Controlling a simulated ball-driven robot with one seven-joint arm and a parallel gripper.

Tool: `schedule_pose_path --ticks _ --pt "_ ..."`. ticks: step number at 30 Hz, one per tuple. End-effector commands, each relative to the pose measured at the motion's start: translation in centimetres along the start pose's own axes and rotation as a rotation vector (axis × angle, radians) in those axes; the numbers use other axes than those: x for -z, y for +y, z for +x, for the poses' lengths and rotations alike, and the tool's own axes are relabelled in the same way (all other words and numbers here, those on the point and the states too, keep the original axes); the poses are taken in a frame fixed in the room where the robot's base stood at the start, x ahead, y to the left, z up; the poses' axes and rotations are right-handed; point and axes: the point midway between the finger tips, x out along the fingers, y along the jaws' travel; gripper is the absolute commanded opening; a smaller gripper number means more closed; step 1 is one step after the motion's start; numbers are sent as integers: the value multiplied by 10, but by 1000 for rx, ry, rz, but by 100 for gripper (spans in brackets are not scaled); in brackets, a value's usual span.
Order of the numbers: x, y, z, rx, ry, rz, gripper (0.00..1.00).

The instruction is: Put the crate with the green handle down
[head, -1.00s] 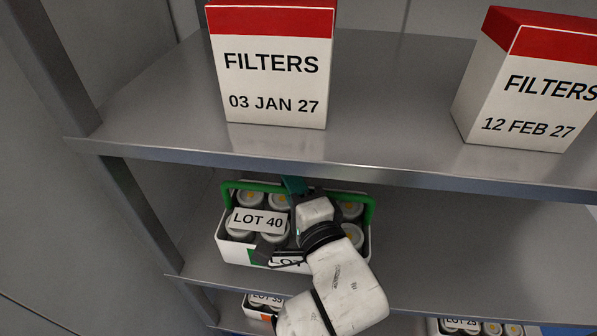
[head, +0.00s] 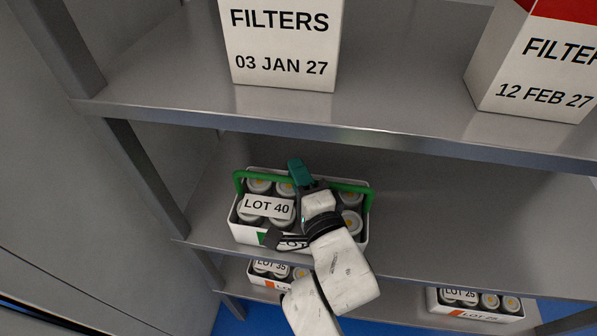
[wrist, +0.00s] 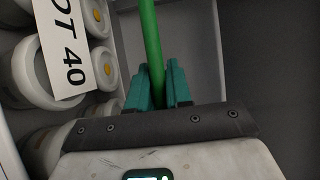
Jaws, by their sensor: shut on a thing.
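The white crate (head: 245,234) with the green handle (head: 346,187) is in the middle bay of the shelf rack in the head view, holding several grey-white canisters. A LOT 40 tag (head: 268,207) shows on it. My gripper (head: 298,172) is at the top of the crate, with my arm covering part of its front. In the wrist view, the teal fingers (wrist: 158,88) are closed on the green handle bar (wrist: 150,38), beside the canisters. I cannot tell whether the crate's base touches the shelf.
The middle shelf (head: 460,245) is bare to the right of the crate. The upper shelf (head: 410,110) carries two FILTERS boxes (head: 283,45) and overhangs the bay. A crate marked LOT 35 (head: 256,279) and one marked LOT 25 (head: 478,311) stand below. A rack post (head: 150,180) is at left.

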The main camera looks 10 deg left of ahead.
Motion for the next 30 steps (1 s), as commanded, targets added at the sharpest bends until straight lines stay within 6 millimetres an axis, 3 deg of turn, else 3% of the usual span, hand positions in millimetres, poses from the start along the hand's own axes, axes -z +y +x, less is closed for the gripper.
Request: schedule_pose_path --ticks 3,4,12,22,30 --pt "0 -3 0 12 0 -1 0" --pt "0 3 0 0 0 0 20" --pt "0 2 0 0 0 0 45" --pt "0 -3 0 0 0 0 45" --pt "1 3 -47 -2 1 1 45"
